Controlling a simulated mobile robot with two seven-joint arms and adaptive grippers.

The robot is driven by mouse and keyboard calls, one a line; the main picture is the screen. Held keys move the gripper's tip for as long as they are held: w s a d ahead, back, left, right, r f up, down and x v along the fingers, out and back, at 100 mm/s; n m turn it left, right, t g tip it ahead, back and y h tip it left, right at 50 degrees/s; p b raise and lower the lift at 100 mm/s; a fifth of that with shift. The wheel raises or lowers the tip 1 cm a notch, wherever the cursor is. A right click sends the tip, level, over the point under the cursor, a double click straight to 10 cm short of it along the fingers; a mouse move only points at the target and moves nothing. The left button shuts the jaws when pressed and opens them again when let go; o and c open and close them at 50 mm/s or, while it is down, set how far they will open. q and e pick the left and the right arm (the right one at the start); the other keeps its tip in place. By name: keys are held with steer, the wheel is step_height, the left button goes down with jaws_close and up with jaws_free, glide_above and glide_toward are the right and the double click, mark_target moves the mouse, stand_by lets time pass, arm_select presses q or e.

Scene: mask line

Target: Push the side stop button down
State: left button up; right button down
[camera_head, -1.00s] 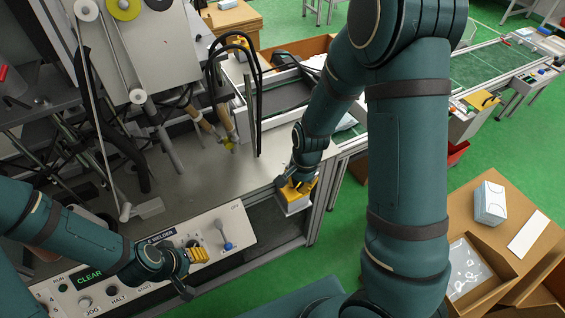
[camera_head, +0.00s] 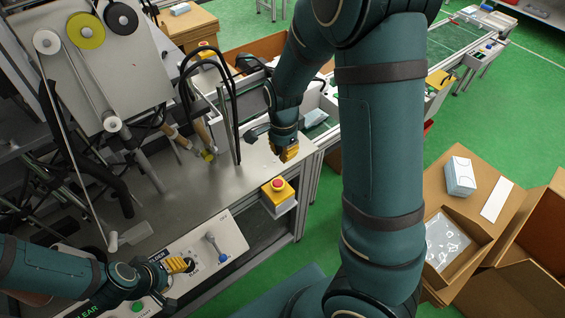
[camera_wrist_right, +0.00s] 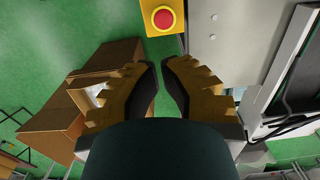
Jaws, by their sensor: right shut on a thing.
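The side stop button (camera_head: 278,184) is a red round button on a yellow box (camera_head: 270,197), mounted on a pale bracket at the corner of the machine table. It also shows at the top of the right wrist view (camera_wrist_right: 163,18). How far down it sits I cannot tell. My right gripper (camera_head: 288,154) is above and beyond the button in the head view, apart from it. In the right wrist view its fingers (camera_wrist_right: 160,72) stand close together with a narrow gap, and I see nothing between them. My left gripper (camera_head: 180,265) is over the control panel; its finger gap is unclear.
The control panel (camera_head: 205,250) has a blue-tipped lever (camera_head: 217,247). Another red stop button (camera_head: 204,45) sits farther back. Cardboard boxes (camera_head: 512,240) stand at the right.

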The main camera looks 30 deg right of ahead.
mark_target(282, 183)
arm_select(q)
step_height(282, 183, down, 2)
steer(key=shift+f+b, duration=0.1)
steer(key=shift+b, duration=0.7)
arm_select(e)
step_height(282, 183, down, 13)
steer(key=shift+a+f, duration=0.1)
